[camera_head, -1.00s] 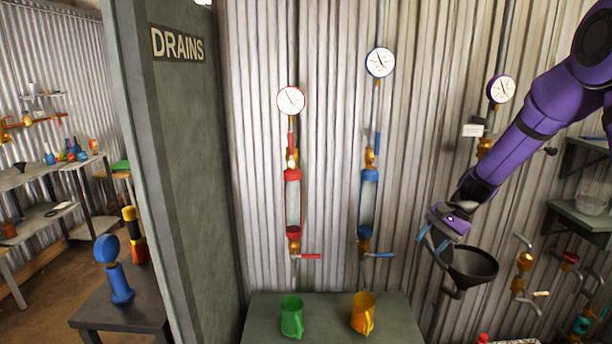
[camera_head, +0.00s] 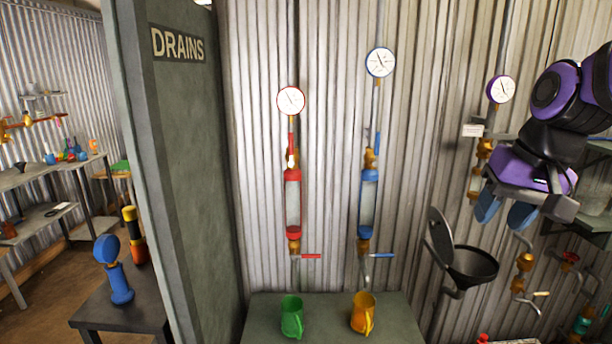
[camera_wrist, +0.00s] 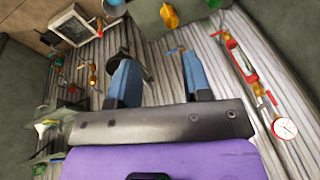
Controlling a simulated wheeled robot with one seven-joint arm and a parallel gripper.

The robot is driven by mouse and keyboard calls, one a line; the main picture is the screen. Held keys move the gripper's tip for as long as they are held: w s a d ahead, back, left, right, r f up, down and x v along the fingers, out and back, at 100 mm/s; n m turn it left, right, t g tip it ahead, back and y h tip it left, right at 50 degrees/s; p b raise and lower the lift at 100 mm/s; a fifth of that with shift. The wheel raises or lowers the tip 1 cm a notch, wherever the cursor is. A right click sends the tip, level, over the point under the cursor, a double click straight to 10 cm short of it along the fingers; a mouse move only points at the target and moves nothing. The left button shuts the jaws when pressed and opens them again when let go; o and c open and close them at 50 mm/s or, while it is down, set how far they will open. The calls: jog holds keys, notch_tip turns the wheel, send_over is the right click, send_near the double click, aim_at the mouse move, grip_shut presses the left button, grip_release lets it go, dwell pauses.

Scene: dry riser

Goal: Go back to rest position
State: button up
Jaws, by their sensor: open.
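My gripper (camera_head: 505,212) hangs at the right in the head view, its two blue fingers apart and empty. It is above and to the right of the black funnel (camera_head: 474,266), whose round lid (camera_head: 440,236) stands raised on its left side. The gripper touches neither. In the wrist view the blue fingers (camera_wrist: 158,75) are spread with nothing between them, and the funnel lies partly hidden behind the left finger.
Red (camera_head: 293,205) and blue (camera_head: 368,205) sight-glass pipes with gauges run down the corrugated wall. A green mug (camera_head: 292,318) and an orange mug (camera_head: 363,314) stand on a ledge below. Shelves (camera_head: 585,220) and valves crowd the right. A grey DRAINS panel (camera_head: 185,180) stands left.

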jog(key=s+d+r+n+t+h, duration=0.1)
jog(key=s+n+t, duration=0.1)
jog(key=s, duration=0.9)
jog(key=shift+d+r+h, duration=0.15)
jog(key=shift+d+h, duration=0.05)
jog(key=shift+h, duration=0.1)
